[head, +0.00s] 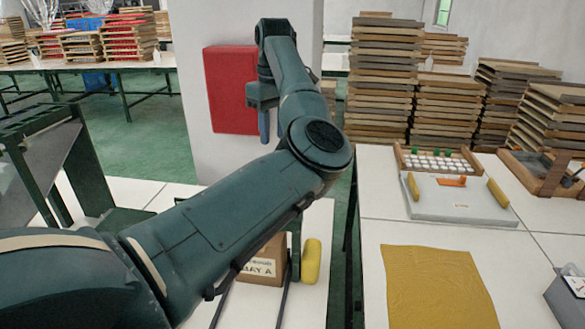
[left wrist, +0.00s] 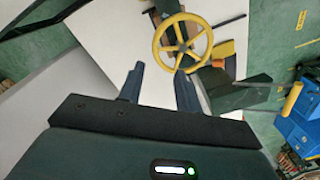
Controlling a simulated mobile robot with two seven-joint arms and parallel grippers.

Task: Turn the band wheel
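The yellow band wheel (left wrist: 181,46), a spoked ring, shows in the left wrist view just beyond my left fingertips. My left gripper (left wrist: 160,70) is open; its two dark fingers stand apart with nothing between them. The right finger's tip comes close to the wheel's lower rim, and I cannot tell whether they touch. In the head view my left gripper (head: 265,132) hangs in front of the red panel, partly hidden by its own arm. I cannot make out the wheel's ring there. My right gripper is in neither view.
A brown labelled box (head: 264,268) and a yellow rounded object (head: 311,262) are partly behind my left arm. To the right, a table holds an ochre cloth (head: 438,290) and a grey board (head: 455,205). A red panel (head: 226,90) hangs on the white pillar; wooden tray stacks (head: 380,85) stand behind.

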